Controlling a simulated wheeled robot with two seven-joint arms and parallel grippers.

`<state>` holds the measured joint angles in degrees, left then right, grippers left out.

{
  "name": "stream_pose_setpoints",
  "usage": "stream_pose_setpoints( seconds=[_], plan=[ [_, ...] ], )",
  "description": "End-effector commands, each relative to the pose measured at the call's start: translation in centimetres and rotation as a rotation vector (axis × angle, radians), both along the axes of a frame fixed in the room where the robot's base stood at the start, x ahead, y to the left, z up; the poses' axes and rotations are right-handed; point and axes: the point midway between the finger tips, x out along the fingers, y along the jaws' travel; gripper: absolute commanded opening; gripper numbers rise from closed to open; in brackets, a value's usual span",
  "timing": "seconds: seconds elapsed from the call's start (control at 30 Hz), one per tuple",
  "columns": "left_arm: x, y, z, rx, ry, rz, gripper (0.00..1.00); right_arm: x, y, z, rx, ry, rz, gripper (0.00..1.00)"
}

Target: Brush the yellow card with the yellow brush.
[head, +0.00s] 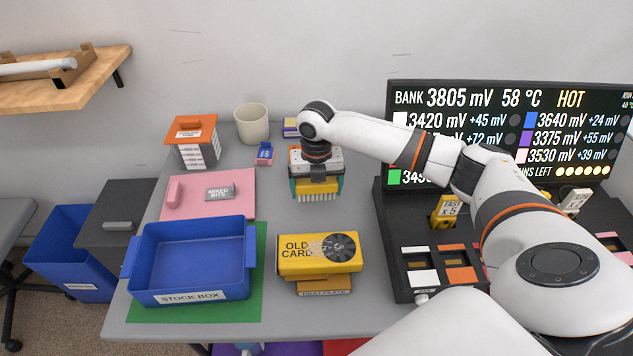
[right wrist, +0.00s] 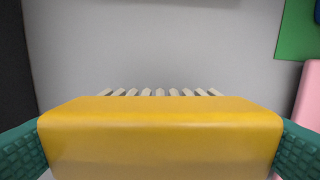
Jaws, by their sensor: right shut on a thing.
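My right gripper (head: 317,183) is shut on the yellow brush (head: 318,191), its teal fingers on either side of the brush body. The brush has pale bristles pointing toward the front of the desk. In the right wrist view the yellow brush (right wrist: 160,135) spans most of the width, with bristles beyond it over grey surface. The yellow card (head: 300,258), marked OLD CARD with a dark round fan, lies in front of the brush, apart from it. It rests on a yellow-brown heat plate (head: 325,291). My left gripper is not in view.
A blue stock box (head: 195,298) stands on a green mat (head: 190,314) to the left. A cup (head: 252,123) stands at the back. A black console (head: 400,240) with a display is at right. Grey desk separates brush and card.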

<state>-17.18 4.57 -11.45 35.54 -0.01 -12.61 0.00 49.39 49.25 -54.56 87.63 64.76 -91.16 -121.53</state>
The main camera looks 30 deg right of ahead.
Motion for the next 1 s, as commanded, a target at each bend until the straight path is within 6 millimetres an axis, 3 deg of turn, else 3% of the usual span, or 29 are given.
stream_pose_setpoints(
  seconds=[0.43,0.47,0.5,1.0],
  plan=[
    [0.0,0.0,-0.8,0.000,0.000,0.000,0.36,0.0,0.0,-2.8,0.000,0.001,0.000,0.72],
    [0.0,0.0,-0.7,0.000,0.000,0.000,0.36,0.0,0.0,-2.6,0.000,0.000,0.000,0.96],
    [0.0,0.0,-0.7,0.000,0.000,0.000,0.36,0.0,0.0,-2.6,0.000,0.000,0.000,1.00],
    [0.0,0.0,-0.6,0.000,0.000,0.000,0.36,0.0,0.0,-2.5,0.000,0.001,0.000,1.00]
  ],
)
